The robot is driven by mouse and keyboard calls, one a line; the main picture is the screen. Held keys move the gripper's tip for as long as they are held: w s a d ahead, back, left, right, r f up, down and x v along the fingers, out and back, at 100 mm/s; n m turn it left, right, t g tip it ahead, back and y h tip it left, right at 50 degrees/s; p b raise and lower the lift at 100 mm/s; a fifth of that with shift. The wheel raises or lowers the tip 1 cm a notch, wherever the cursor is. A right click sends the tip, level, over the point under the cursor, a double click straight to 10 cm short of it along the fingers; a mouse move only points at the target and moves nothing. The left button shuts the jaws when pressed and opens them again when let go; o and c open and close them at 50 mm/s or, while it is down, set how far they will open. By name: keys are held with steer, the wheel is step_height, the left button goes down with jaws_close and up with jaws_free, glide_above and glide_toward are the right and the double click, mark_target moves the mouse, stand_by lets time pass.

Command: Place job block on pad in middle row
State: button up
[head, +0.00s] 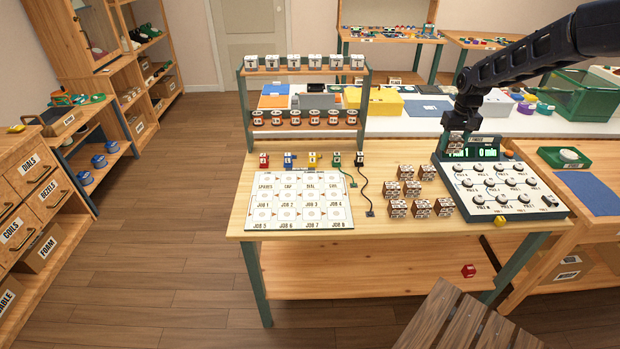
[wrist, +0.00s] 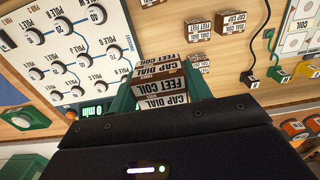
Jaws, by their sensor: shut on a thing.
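My gripper (head: 457,143) is at the back left of the dial panel, in front of its green display. In the wrist view its green fingers are shut on a brown job block (wrist: 165,85) with white labels reading CAP DIAL and FEET COIL. Several similar job blocks (head: 421,208) stand on the table left of the dial panel; some show in the wrist view (wrist: 198,25). The white pad board (head: 297,203) lies at the left of the table. Its middle row reads JOB 1 to JOB 4, and no block stands on that row.
The dial panel (head: 502,192) with its knobs fills the table's right side. Small coloured plugs (head: 312,160) and dark cables (head: 366,197) lie behind and beside the pad board. A two-shelf rack (head: 365,100) stands behind it.

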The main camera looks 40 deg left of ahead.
steer(key=s+a+n, duration=0.1)
steer(key=s+a, duration=0.2)
steer(key=a, duration=0.5)
steer(key=s+a+n, duration=0.2)
steer(key=s+a, duration=0.2)
steer(key=a, duration=0.4)
steer(key=n, duration=0.6)
glide_above(265, 196)
step_height(265, 196, down, 19)
steer(key=shift+f, duration=0.1)
steer(key=o, duration=1)
step_height(265, 196, up, 12)
steer(key=shift+r, duration=0.1)
